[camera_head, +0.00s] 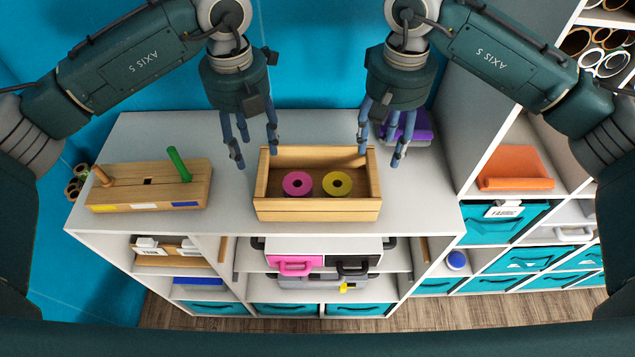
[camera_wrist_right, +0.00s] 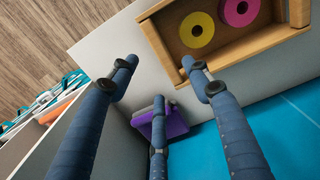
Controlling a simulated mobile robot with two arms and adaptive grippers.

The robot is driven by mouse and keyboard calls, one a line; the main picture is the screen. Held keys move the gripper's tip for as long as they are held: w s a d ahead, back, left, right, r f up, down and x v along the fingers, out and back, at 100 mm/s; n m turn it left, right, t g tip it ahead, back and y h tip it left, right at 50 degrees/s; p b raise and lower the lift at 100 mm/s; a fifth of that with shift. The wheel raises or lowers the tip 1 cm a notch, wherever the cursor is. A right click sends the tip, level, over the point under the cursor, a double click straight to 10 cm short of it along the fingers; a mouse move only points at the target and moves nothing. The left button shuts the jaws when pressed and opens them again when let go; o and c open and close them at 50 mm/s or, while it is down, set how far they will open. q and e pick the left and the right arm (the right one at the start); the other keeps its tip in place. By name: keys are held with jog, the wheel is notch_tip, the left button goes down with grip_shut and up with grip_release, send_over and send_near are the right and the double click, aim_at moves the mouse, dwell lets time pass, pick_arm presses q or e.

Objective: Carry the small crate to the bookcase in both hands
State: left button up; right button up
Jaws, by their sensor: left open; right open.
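The small wooden crate (camera_head: 318,211) stands on the grey top of a low shelf unit in the head view. A pink roll (camera_head: 298,183) and a yellow roll (camera_head: 337,184) lie inside it. My left gripper (camera_head: 254,153) is open above the crate's left end. My right gripper (camera_head: 378,152) is open above its right end. In the right wrist view, the crate's corner (camera_wrist_right: 166,56) is close to one finger of my right gripper (camera_wrist_right: 163,95); I cannot tell whether they touch. A tall white bookcase (camera_head: 477,100) stands at the right.
A wooden block with pegs (camera_head: 148,191) stands on the left of the shelf top (camera_head: 420,205). A purple item (camera_head: 408,128) lies behind the right gripper. An orange item (camera_head: 520,168) sits in the bookcase above teal bins (camera_head: 500,226).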

aim_at(258, 172)
pick_arm(q)
notch_tip(258, 172, down, 8)
jog(key=shift+f, duration=0.25)
pick_arm(e)
notch_tip(258, 172, down, 8)
jog(key=shift+f, duration=0.25)
pick_arm(q)
jog(key=shift+f, duration=0.75)
pick_arm(e)
jog(key=shift+f, duration=0.7)
pick_arm(q)
grip_shut()
pick_arm(e)
grip_shut()
pick_arm(q)
jog(key=shift+r, duration=0.1)
